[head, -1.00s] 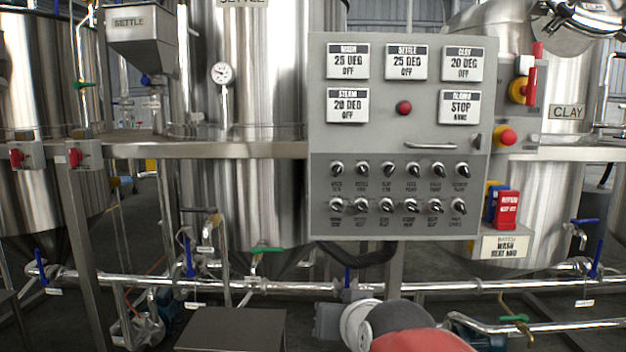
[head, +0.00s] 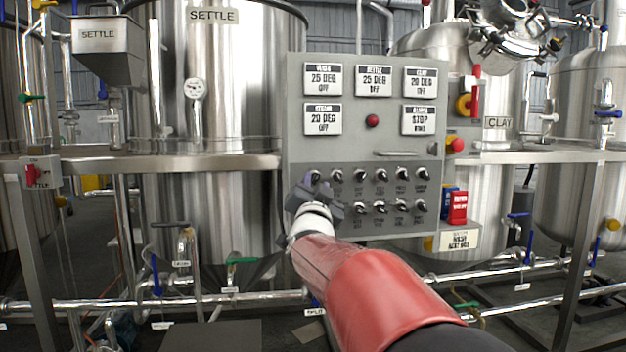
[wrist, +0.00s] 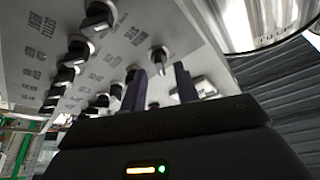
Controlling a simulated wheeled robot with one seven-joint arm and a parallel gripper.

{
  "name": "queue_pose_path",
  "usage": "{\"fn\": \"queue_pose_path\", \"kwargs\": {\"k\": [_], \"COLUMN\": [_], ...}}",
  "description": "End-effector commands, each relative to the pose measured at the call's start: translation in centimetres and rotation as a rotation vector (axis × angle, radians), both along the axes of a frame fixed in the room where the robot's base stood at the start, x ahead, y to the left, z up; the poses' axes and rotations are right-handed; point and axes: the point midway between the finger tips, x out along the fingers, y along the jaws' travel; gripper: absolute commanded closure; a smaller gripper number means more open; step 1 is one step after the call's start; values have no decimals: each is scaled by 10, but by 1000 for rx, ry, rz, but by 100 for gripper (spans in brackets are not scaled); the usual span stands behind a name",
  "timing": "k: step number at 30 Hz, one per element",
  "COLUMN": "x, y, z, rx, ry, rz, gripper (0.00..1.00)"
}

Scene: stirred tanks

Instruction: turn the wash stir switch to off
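The grey control panel (head: 296,130) stands ahead in the head view with two rows of black switches. The wash stir switch is the leftmost of the top row; its knob (head: 316,175) shows just above my gripper, partly covered. My gripper (head: 318,189) is raised in front of the panel's left switches. In the wrist view the two dark fingers of my gripper (wrist: 160,88) are apart and empty. A knob that appears to be the wash stir switch (wrist: 160,58) lies beyond the gap between the fingertips. I cannot tell whether they touch it.
Neighbouring switches, such as the settle stir switch (head: 337,176), sit close by on the right. A red button (head: 372,121) and a handle bar (head: 403,153) are higher up. The wash display (head: 323,79) reads 25 DEG OFF. A steel rail (head: 190,163) runs left of the panel.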

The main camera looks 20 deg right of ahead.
Motion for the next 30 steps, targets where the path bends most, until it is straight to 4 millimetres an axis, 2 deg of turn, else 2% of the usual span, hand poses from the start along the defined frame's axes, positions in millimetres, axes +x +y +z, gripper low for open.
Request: {"fn": "queue_pose_path", "kwargs": {"k": [6, 14, 22, 30], "x": [17, 18, 18, 18], "y": [-9, -9, -9, -9], "z": [7, 7, 7, 4], "rx": [-1, 0, 0, -26], "ry": [1, 0, 0, 8], "rz": [0, 1, 1, 1], "gripper": [69, 69, 100, 100]}}
